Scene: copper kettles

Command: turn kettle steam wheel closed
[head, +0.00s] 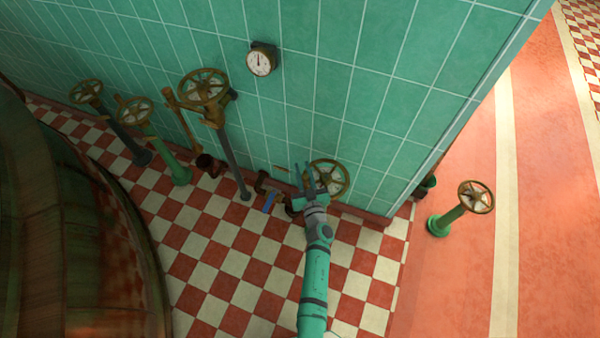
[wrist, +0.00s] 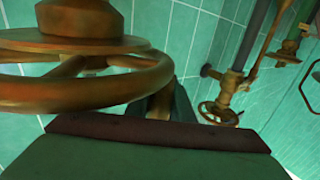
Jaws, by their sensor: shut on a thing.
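A brass handwheel (head: 346,180) stands out from the green tiled wall near its right end, low above the floor. My gripper (head: 305,173) is at the left side of this wheel and is shut on its rim. In the wrist view the wheel (wrist: 95,96) is large and close, with its hub and spokes at upper left. A green finger with a dark red edge (wrist: 160,135) lies across the bottom, close by the rim. The exact grip on the rim is partly hidden.
Several other brass handwheels stand along the wall to the left, one on a tall stem (head: 205,86). A gauge (head: 262,61) hangs above. A blue-handled valve (head: 270,203) is low beside my gripper. A green wheel post (head: 448,218) stands right. A large copper kettle (head: 70,230) fills the left.

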